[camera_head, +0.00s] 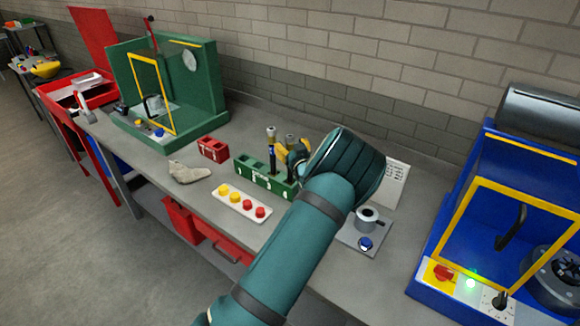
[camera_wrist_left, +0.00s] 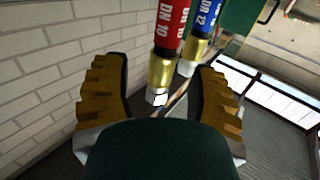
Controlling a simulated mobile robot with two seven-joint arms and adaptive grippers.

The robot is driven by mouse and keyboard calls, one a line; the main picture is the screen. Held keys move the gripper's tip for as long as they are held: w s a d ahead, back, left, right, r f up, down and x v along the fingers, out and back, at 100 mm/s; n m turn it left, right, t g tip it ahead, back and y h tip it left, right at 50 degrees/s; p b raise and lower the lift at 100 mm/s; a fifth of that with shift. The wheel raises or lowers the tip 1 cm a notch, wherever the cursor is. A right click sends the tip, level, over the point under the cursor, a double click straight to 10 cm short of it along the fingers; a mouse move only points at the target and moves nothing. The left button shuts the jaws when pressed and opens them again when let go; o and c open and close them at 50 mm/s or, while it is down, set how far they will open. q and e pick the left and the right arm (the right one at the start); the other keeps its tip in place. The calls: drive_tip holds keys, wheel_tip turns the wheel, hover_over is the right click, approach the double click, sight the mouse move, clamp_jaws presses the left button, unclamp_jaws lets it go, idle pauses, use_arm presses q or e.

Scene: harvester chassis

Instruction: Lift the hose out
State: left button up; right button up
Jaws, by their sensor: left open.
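A green rack (camera_head: 252,170) with slots stands on the grey bench. Two hoses with metal end fittings stand upright in its right part; one hose (camera_head: 271,150) shows a blue band. In the left wrist view, a red hose marked DN 10 (camera_wrist_left: 171,30) and a blue hose (camera_wrist_left: 201,40) show brass and silver ends. My left gripper (camera_head: 289,156) is open at the rack's right end, beside the hoses. Its yellow-brown fingers (camera_wrist_left: 162,98) stand apart, with the red hose's end between them in the picture; contact cannot be told. My right gripper is not in view.
A grey fixture (camera_head: 367,220) is right. A green machine (camera_head: 205,90) and blue machine (camera_head: 440,285) flank the bench.

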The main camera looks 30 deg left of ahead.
use_arm(q)
drive_tip(key=shift+w+a, duration=0.3)
drive_tip(key=shift+a, duration=0.1)
clamp_jaws()
drive_tip(key=shift+r, duration=0.15)
